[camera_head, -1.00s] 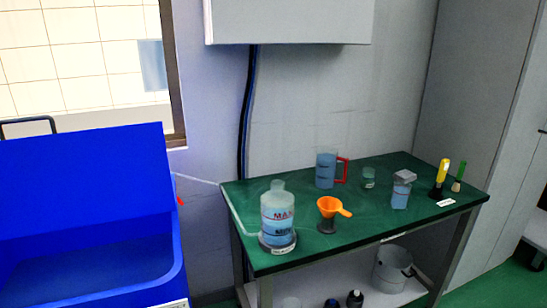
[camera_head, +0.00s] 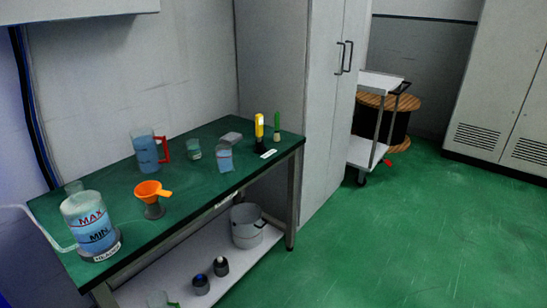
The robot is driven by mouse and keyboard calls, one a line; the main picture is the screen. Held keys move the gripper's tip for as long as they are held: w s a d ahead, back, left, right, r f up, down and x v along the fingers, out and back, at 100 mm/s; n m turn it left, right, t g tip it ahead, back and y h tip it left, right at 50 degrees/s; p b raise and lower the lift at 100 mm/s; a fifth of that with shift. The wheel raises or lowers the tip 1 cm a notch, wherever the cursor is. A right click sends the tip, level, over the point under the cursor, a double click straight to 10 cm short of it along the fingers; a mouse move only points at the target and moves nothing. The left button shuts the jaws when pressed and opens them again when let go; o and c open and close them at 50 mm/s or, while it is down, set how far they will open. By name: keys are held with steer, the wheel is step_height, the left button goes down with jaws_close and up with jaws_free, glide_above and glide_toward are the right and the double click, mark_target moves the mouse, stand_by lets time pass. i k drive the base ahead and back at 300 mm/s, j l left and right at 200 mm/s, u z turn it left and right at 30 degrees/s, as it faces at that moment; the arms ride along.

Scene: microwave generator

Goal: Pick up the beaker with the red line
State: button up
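Several clear vessels stand on the green tabletop (camera_head: 118,218). A large clear container (camera_head: 90,228) with blue liquid, a red MAX mark and a MIN mark stands at the near left end. A clear jug (camera_head: 146,152) with blue liquid and a red handle stands toward the wall. A small clear beaker (camera_head: 194,149) is right of the jug. A squarish clear vessel (camera_head: 225,160) with bluish contents is further right. Which of these is the beaker with the red line I cannot tell for sure at this size. My gripper is not in view.
An orange funnel (camera_head: 152,190) sits on a dark stand near the front edge. Yellow (camera_head: 260,129) and green-handled (camera_head: 277,126) tools stand at the far right end. A bucket (camera_head: 245,225) is on the lower shelf. A trolley (camera_head: 368,153) stands behind; green floor (camera_head: 420,240) at right is clear.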

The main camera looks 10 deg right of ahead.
mark_target(225, 158)
steer(key=u, duration=2)
steer(key=z, duration=2)
steer(key=i+l+u, duration=0.15)
steer(key=l, duration=0.2)
steer(key=i+l+u, duration=0.3)
steer(key=i+l, duration=0.15)
steer(key=l, duration=0.3)
